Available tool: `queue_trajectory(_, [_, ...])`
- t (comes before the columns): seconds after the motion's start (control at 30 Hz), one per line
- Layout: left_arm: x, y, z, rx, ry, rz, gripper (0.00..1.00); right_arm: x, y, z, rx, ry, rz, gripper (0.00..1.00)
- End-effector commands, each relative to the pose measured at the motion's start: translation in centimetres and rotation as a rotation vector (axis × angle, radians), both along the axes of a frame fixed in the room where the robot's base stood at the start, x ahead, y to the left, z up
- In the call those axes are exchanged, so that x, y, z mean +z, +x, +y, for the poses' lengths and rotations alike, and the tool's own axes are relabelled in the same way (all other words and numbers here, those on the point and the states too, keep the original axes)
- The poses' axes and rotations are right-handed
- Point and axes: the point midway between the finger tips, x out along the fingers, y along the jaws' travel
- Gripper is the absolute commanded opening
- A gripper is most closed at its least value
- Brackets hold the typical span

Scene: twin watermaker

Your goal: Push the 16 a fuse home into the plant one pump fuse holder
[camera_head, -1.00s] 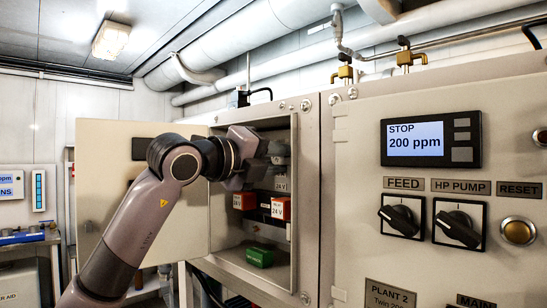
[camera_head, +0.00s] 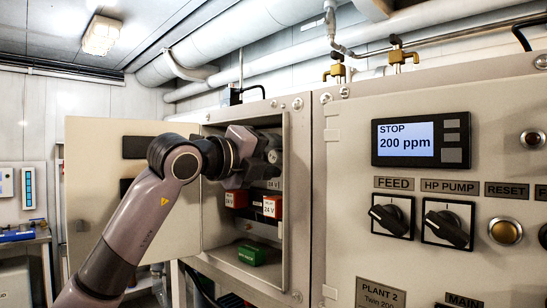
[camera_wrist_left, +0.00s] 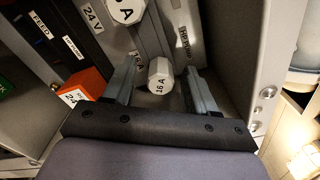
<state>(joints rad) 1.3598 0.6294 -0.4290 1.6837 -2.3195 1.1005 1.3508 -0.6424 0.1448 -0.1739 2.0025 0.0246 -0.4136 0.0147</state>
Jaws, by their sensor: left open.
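The white eight-sided 16 A fuse (camera_wrist_left: 160,76) shows in the left wrist view, end-on, between my left gripper's two fingers (camera_wrist_left: 161,88). The fingers stand apart with visible gaps on both sides of it. A label reading HP PUMP (camera_wrist_left: 183,43) is beside it. How deep the fuse sits in its holder cannot be told. In the head view my left gripper (camera_head: 262,156) reaches into the open cabinet (camera_head: 300,180) and hides the fuse. My right gripper is not in view.
A second white fuse cap (camera_wrist_left: 125,10) is close by. The open door (camera_head: 95,200) stands left behind my arm. The control panel (camera_head: 345,255) is to the right.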

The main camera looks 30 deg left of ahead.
Motion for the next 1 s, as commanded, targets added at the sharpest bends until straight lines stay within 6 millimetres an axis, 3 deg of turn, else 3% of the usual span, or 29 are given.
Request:
queue_trajectory(0.3, [-0.2,-4.3,1.6,0.002,0.001,-0.003,0.57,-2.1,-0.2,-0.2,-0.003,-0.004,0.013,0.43])
queue_trajectory(0.5, [-0.1,-6.4,2.3,0.001,0.001,-0.001,0.57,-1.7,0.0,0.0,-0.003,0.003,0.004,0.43])
queue_trajectory(1.0, [0.0,-6.7,2.3,-0.001,0.000,-0.001,0.57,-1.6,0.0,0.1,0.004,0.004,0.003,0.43])
